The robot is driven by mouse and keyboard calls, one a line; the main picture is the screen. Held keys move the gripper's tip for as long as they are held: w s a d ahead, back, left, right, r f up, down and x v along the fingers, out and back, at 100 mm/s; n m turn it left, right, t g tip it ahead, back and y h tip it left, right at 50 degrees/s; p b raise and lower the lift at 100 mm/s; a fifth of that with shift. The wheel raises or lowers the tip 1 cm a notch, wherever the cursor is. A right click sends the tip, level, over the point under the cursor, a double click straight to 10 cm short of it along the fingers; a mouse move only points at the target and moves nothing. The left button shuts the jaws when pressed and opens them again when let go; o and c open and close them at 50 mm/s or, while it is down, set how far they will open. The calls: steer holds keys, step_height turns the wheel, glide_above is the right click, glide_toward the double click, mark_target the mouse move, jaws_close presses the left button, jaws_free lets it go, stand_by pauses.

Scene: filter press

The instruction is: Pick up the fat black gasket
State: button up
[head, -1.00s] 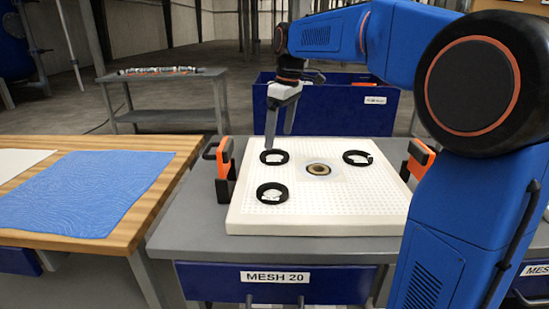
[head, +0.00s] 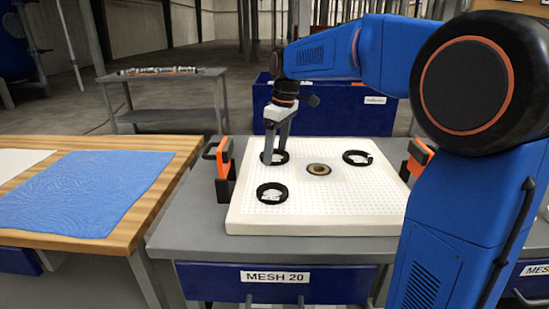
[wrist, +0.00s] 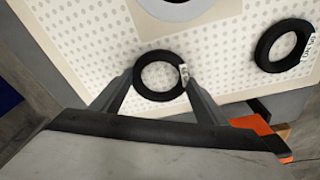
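Three black ring gaskets lie flat on a white perforated plate (head: 320,210): one at the back left (head: 285,158), one at the front left (head: 260,195) and one at the back right (head: 347,158). Each carries a white tag too small to read. My gripper (head: 273,160) points down over the back-left gasket. In the wrist view its fingers (wrist: 157,82) stand apart on either side of this gasket (wrist: 160,96); I cannot tell whether they touch it. The front-left gasket (wrist: 264,47) shows at the right there and looks thicker-walled.
A round port (head: 319,169) sits in the plate's middle. Orange-and-black clamps stand left (head: 226,170) and right (head: 420,158) of the plate. A wooden table with blue cloth (head: 90,190) is at left. A blue bin (head: 345,115) stands behind.

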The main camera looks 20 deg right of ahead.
steer(key=shift+c, duration=1.1)
step_height(320, 180, up, 10)
